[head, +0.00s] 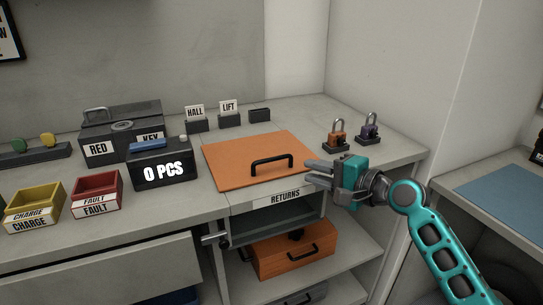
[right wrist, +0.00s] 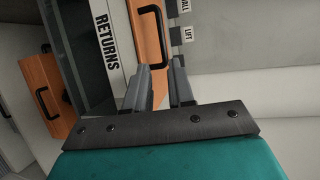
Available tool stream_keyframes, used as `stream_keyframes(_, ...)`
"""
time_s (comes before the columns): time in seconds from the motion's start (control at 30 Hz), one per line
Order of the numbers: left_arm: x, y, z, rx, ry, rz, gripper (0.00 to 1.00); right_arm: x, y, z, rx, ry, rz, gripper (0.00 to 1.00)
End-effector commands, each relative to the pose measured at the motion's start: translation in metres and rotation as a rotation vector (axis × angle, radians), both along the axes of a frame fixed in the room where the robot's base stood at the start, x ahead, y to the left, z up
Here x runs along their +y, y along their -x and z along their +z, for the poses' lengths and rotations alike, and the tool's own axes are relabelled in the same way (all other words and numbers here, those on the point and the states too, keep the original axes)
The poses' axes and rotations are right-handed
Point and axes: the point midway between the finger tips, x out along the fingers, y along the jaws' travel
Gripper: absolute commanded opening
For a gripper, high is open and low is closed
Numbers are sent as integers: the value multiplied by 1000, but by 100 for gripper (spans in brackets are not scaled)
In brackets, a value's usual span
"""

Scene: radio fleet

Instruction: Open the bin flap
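The bin flap (head: 232,162) is an orange panel lying flat in the counter top above the RETURNS label, with a black bar handle (head: 272,161) near its front right. In the right wrist view the flap (right wrist: 145,8) and its handle (right wrist: 160,38) show just beyond the fingertips. My right gripper (head: 309,175) is just right of the handle, at the flap's front right corner. Its two grey fingers (right wrist: 158,78) are apart with nothing between them, and they do not appear to touch the handle. My left gripper is not in view.
A RETURNS label (head: 285,196) marks the front edge above an open shelf holding an orange case (head: 292,256). Two padlocks (head: 337,136) stand right of the flap. A 0 PCS box (head: 163,168) and red FAULT bin (head: 96,192) are left. Label holders (head: 229,117) stand behind.

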Motion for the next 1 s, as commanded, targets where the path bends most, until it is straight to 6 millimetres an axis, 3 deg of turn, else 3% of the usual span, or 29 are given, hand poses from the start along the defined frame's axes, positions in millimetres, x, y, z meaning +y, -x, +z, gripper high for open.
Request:
stream_keyframes(0.17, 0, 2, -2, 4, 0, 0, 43, 9, -10, 1, 5, -16, 4, 23)
stream_keyframes(0.7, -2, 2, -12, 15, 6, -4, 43, 69, -79, -17, 4, -11, 4, 23)
stream_keyframes(1.0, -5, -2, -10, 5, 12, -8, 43, 83, -95, -21, 3, -10, 3, 23)
